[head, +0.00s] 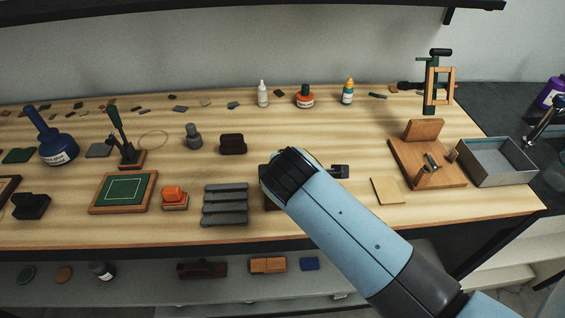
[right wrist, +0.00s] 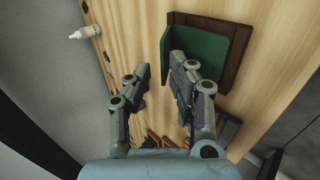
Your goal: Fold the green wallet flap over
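The green stands at an angle to the brown, partly open. My right gripper (right wrist: 160,68) is open, with its two fingers apart at the near edge of the green. One finger overlaps the green in the picture; I cannot tell whether it touches. My left gripper is not in view.
A green panel in a wooden frame (head: 124,190), an orange stamp (head: 174,197) and a dark grey rack (head: 225,205) stand left of my arm. A wooden jig (head: 432,168) and a grey tray (head: 496,166) stand right. A tan card (head: 387,191) lies nearby.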

